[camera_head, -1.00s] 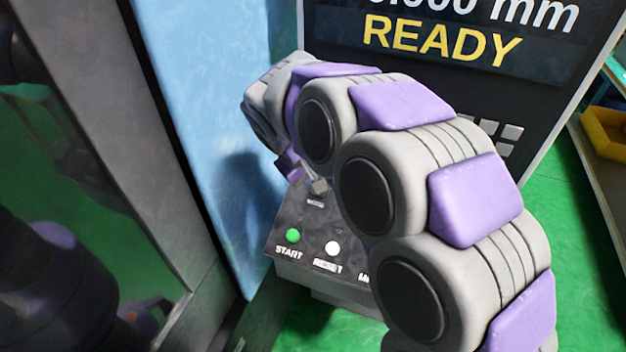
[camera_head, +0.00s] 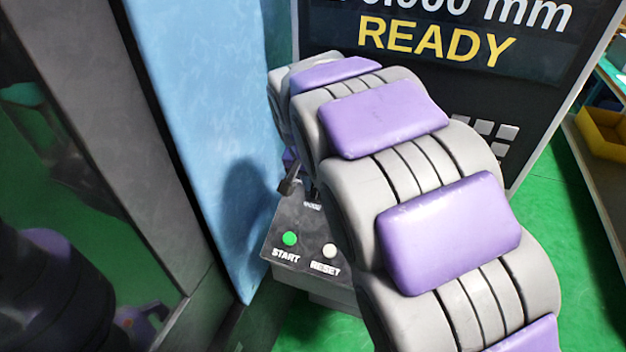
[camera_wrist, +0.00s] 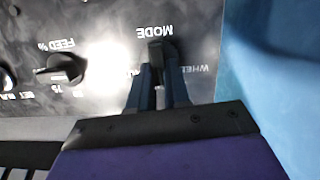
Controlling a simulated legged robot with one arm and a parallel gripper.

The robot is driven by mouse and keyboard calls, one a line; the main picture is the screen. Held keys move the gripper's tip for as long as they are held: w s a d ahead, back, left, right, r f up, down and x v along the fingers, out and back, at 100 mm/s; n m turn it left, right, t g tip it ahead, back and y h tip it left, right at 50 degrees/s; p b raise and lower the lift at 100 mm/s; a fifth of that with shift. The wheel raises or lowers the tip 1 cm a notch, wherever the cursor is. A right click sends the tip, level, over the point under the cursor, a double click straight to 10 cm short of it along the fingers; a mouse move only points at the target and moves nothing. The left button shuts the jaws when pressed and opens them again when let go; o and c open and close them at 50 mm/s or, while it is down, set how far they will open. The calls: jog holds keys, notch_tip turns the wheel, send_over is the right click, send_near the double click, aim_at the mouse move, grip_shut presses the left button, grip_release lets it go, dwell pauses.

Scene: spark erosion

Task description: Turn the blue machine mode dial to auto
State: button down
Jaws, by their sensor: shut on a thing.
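The mode dial (camera_wrist: 161,50) is a dark knob under the upside-down MODE label in the wrist view. My gripper (camera_wrist: 158,72) is shut on it, one finger on each side. In the head view my gripper (camera_head: 290,178) shows only in small part at the control box (camera_head: 300,222); my arm hides the dial. The dial's blue colour and exact pointing are not clear.
A green START button (camera_head: 289,238) and a white RESET button (camera_head: 329,250) sit on the box's near part. A FEED dial (camera_wrist: 65,68) is left of the mode dial. The blue machine wall (camera_head: 205,130) stands close on the left. A READY screen (camera_head: 435,40) is behind.

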jog(key=m, duration=0.3)
jog(key=shift+s+d+m+y+p, duration=0.1)
jog(key=shift+d+m+y+p, duration=0.1)
jog(key=shift+m+y+p, duration=0.15)
jog(key=m, duration=0.1)
jog(key=m+p, duration=0.1)
jog(key=m, duration=0.1)
jog(key=shift+s+d+m+t, duration=0.15)
jog(key=shift+m+t, duration=0.1)
jog(key=shift+t, duration=0.05)
jog(key=m+p, duration=0.1)
jog(key=m, duration=0.1)
jog(key=m+p, duration=0.1)
jog(key=m, duration=0.1)
jog(key=shift+s+d+t+y+p, duration=0.1)
jog(key=shift+s+t+y+p, duration=0.1)
jog(key=shift+t+y+p, duration=0.15)
jog(key=shift+s+f+m+t+p, duration=0.15)
jog(key=shift+m+p, duration=0.2)
jog(key=shift+m, duration=0.3)
jog(key=shift+w+m+t+p, duration=0.1)
jog(key=shift+m+p, duration=0.2)
jog(key=shift+m, duration=0.35)
jog(key=c, duration=1.1)
grip_release()
jog(key=shift+f, duration=0.1)
